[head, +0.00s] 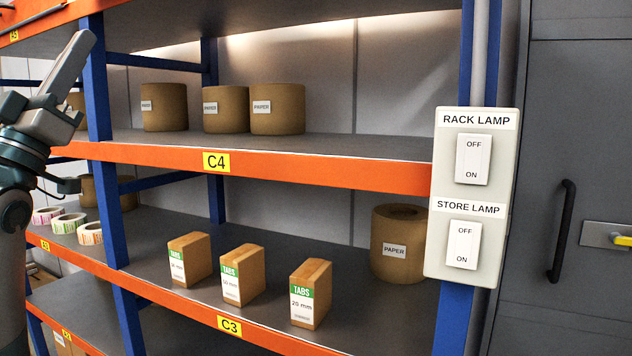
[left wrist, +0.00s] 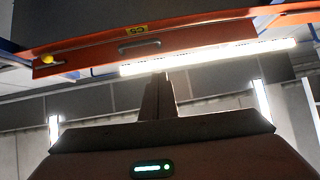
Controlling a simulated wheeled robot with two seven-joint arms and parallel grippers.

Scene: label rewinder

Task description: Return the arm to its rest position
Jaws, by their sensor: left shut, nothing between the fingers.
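My left gripper (head: 76,56) is at the upper left of the head view, raised and pointing up. Its fingers are shut with nothing between them. It is in front of the blue rack post and apart from the goods on the shelves. In the left wrist view the shut fingers (left wrist: 158,98) stick up at the middle, above the gripper body. My right gripper is in neither view.
The rack has orange beams (head: 330,173) and blue posts (head: 98,90). Paper rolls (head: 278,110) and TABS boxes (head: 311,294) stand on its shelves. A lamp switch panel (head: 473,199) is on the right post, beside a grey cabinet (head: 580,130) with a black handle (head: 562,232).

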